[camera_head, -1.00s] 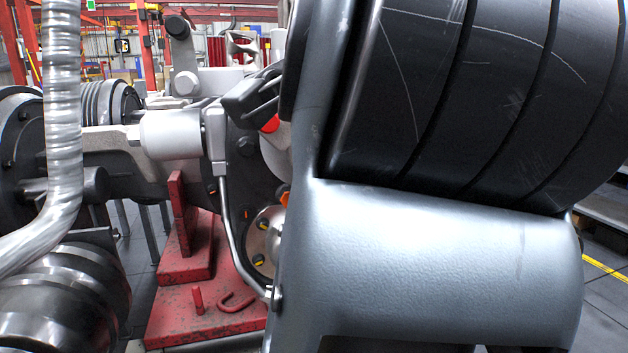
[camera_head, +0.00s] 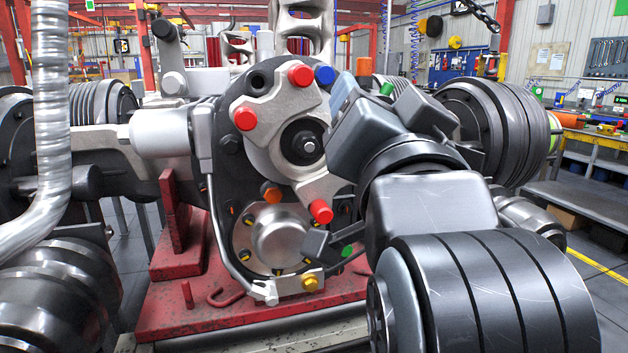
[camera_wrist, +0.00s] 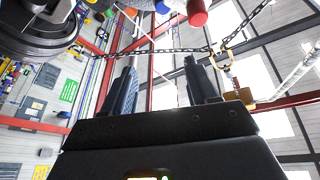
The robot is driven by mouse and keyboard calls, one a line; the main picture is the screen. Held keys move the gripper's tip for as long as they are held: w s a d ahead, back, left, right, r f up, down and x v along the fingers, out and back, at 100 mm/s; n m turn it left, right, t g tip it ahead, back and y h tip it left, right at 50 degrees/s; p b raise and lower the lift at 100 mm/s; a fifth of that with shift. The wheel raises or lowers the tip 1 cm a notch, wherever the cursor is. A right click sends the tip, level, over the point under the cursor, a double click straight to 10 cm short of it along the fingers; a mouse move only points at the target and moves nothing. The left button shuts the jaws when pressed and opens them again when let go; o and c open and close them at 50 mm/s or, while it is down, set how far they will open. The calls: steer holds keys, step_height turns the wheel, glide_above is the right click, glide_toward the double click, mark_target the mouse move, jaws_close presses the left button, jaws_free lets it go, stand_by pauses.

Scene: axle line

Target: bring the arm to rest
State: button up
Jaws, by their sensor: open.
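My gripper (camera_wrist: 160,68) shows in the wrist view with its two dark fingers apart and nothing between them. The wrist view looks up toward the roof. In the head view my arm fills the lower right, and its far end overlaps the right side of the axle housing (camera_head: 225,135); the fingers cannot be clearly made out there. The housing's front carries a pale bracket (camera_head: 262,110) with red caps (camera_head: 301,76) and a round cover (camera_head: 280,238) below. A red cap (camera_wrist: 197,14) also shows at the top of the wrist view.
The axle rests on a red stand (camera_head: 175,290). A ribbed metal hose (camera_head: 52,110) hangs at the left. A chain (camera_wrist: 155,52) crosses the wrist view beyond the fingers, with a brass-coloured hook (camera_wrist: 224,57). A workbench (camera_head: 600,135) stands at the back right.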

steer(key=s+d+f+n+g+y, duration=0.1)
steer(key=s+d+f+n, duration=0.25)
steer(key=f, duration=0.55)
steer(key=s+d+f+n+g, duration=0.15)
steer(key=s+d+f, duration=0.25)
steer(key=f, duration=0.4)
steer(key=s+d+f+n+g+y, duration=0.1)
steer(key=s+d+f+n, duration=0.25)
steer(key=f, duration=0.55)
steer(key=s+d+f+m+g+h, duration=0.1)
steer(key=s+f, duration=0.2)
steer(key=s, duration=0.6)
steer(key=s+d+f+m+g+h, duration=0.1)
steer(key=s+d+f, duration=0.1)
steer(key=s, duration=0.6)
steer(key=s+d+f+m+g, duration=0.1)
steer(key=s+f, duration=0.3)
steer(key=s, duration=0.5)
steer(key=shift+s+d+h, duration=0.3)
steer(key=shift+d+h, duration=0.1)
steer(key=shift+f, duration=0.15)
steer(key=shift+c, duration=0.3)
